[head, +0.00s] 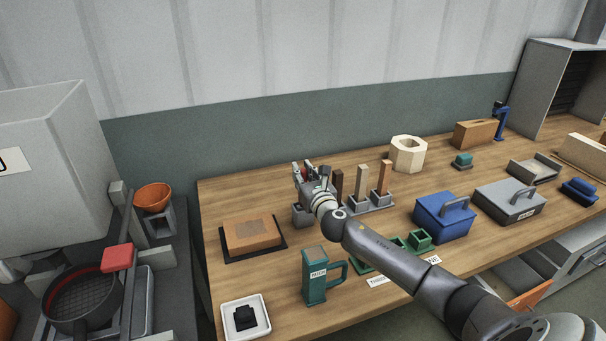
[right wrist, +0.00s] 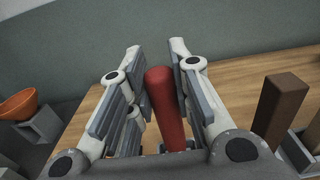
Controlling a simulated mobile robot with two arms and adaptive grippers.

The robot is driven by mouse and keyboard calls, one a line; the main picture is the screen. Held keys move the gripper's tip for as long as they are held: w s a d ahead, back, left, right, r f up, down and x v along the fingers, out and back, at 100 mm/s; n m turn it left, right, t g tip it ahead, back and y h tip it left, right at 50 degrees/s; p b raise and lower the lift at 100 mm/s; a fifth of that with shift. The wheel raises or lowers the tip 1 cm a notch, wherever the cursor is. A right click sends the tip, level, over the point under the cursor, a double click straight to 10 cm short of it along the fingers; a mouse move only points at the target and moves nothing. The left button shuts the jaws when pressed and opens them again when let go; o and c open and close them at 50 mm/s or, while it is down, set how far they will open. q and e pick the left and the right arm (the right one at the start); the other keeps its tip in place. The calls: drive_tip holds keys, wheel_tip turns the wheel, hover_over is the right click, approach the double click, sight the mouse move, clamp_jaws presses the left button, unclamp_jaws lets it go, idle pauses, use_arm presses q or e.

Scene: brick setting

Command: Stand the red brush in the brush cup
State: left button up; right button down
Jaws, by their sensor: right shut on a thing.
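My right gripper (head: 311,176) is shut on the red brush, over the left part of the table. In the right wrist view the red brush (right wrist: 168,112) is a round red handle, about upright between the finger pads; its lower end is hidden. In the head view only a bit of red shows between the fingers. A small grey holder (head: 302,215) shows just below the gripper; I cannot tell whether the brush touches it. A cream many-sided cup (head: 408,155) with an open top stands farther back to the right. No label shows which is the brush cup. My left gripper is out of view.
Wooden sticks (head: 361,182) stand in grey holders close right of the gripper; a dark brown stick (right wrist: 277,108) is nearest. The table's back left is clear.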

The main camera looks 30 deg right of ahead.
drive_tip(key=shift+f, duration=0.15)
drive_tip(key=c, duration=1.3)
unclamp_jaws()
drive_tip(key=shift+r, duration=0.2)
drive_tip(key=b+v, duration=0.1)
drive_tip(key=v, duration=1.1)
drive_tip(key=shift+f, duration=0.1)
